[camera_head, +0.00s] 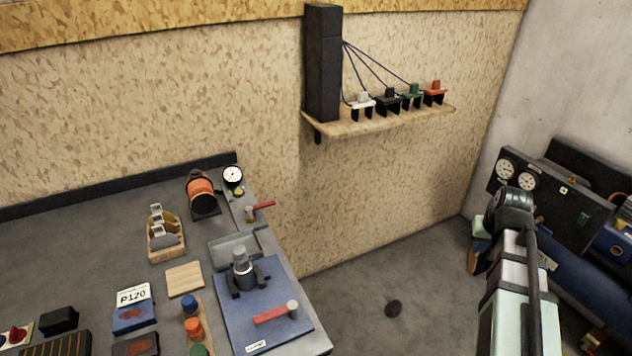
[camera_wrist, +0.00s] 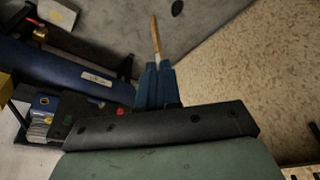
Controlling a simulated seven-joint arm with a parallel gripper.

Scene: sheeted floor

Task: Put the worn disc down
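In the wrist view, my gripper (camera_wrist: 155,80) has blue fingers closed together. A thin tan-brown piece, seen nearly edge-on, stands out from between their tips. It looks like the worn disc (camera_wrist: 155,38), but its face is hidden. In the head view, my arm rises at the lower right, and the gripper end is mostly hidden behind it beside the wall corner.
The workbench (camera_head: 90,240) at left carries a blue mat (camera_head: 240,325) with a clamp and red hammer, a P120 card (camera_head: 133,295) and a wooden square (camera_head: 184,279). A blue tank (camera_head: 575,275) stands right of my arm. A wall shelf (camera_head: 380,122) holds coloured clips. Floor between bench and arm is mostly clear.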

